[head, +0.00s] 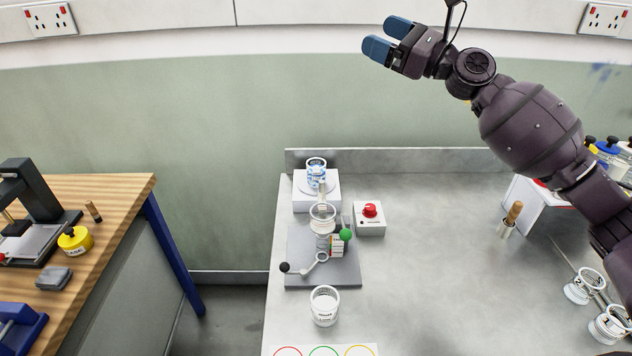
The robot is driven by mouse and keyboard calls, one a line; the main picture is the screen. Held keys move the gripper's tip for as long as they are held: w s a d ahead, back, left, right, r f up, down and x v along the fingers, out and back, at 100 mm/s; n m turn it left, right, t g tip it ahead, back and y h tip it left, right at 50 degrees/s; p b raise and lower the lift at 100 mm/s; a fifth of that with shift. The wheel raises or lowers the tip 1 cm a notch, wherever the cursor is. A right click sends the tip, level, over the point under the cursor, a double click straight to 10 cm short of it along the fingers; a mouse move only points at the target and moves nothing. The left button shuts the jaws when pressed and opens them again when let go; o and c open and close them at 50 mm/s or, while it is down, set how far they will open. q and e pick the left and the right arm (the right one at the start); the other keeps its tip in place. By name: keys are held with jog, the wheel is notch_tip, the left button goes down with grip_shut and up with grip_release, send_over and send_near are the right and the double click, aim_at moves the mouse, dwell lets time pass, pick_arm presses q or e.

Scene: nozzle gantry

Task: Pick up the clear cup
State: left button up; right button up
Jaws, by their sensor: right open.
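My right gripper (387,37) is raised high at the upper right, in front of the wall. Its two blue fingers are apart with nothing between them, far from any cup. A clear cup with blue markings (316,172) sits on a white block at the back. Two more clear numbered cups, one upper (584,287) and one lower (610,325), are at the right edge. I cannot tell which cup the task means. My left gripper is out of view.
The device (350,272) has a clear bowl, a lever with a black knob and a green knob. A red-knobbed box (370,218) stands beside it. A brush in a small holder (511,219) is at right. The bench middle (440,270) is clear. A wooden table (110,225) is at left.

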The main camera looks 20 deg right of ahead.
jog(key=w+f+m+b, duration=0.1)
jog(key=w+f+b, duration=0.2)
jog(key=f+b, duration=0.8)
jog(key=m+g+h+b, duration=0.2)
jog(key=b, duration=0.3)
send_near(322, 165)
jog(key=s+a+r, duration=0.1)
jog(key=s+r, duration=0.1)
jog(key=s, duration=0.1)
jog(key=shift+x, duration=2.45)
jog(key=shift+f+b+x, duration=0.2)
jog(key=shift+b+x, duration=0.6)
jog(key=shift+x, duration=0.95)
jog(key=shift+w+a+r, duration=0.1)
jog(key=shift+w+a, duration=0.2)
jog(key=shift+w, duration=0.35)
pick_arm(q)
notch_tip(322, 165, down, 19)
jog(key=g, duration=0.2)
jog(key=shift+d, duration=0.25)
pick_arm(e)
jog(key=shift+w+a, duration=0.1)
jog(key=shift+a, duration=0.05)
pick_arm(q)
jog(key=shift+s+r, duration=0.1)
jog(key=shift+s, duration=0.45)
pick_arm(e)
jog(key=shift+r, duration=0.1)
jog(key=c, duration=1.1)
